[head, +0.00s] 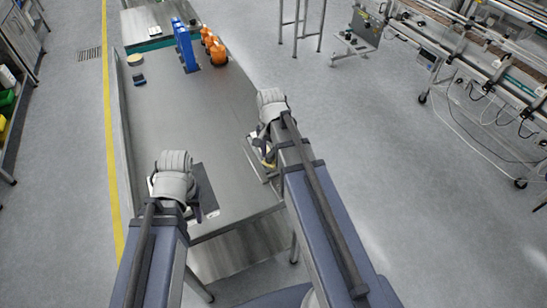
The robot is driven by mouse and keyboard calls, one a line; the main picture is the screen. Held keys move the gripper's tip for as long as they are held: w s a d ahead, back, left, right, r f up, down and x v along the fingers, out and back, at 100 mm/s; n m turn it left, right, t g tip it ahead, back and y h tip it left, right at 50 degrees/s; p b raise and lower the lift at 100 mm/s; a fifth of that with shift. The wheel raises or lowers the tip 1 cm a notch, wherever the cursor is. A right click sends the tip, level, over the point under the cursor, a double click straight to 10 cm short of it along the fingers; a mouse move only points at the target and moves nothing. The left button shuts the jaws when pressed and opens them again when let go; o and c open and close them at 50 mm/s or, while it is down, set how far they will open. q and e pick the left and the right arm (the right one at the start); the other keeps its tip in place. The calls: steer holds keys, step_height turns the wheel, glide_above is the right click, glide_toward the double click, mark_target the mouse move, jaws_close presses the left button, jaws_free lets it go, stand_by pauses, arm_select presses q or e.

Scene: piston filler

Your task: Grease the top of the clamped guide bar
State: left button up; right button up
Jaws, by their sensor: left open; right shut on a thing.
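My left gripper (197,213) is over the front of the steel table (180,120), beside a dark mat (207,183); it is open, with its fingers mostly hidden by my wrist. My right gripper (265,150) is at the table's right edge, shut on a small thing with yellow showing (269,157). My wrist and arm hide most of that thing, so I cannot tell its shape. A flat grey plate (254,162) lies under my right gripper, partly hidden. I cannot make out the clamped guide bar or its top from here.
A small round tin (134,60) and a dark blue block (139,79) are at the far left. The table's middle is clear. A conveyor machine (490,80) stands off to the right.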

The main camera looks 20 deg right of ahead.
arm_select(q)
steer(key=shift+r, duration=0.1)
arm_select(e)
steer(key=shift+w+a, duration=0.15)
steer(key=shift+w, duration=2.2)
steer(key=shift+w, duration=0.1)
steer(key=shift+w, duration=1.55)
steer(key=shift+w+a, duration=0.1)
steer(key=shift+w+a, duration=0.1)
steer(key=shift+w, duration=1.65)
steer(key=shift+w, duration=0.1)
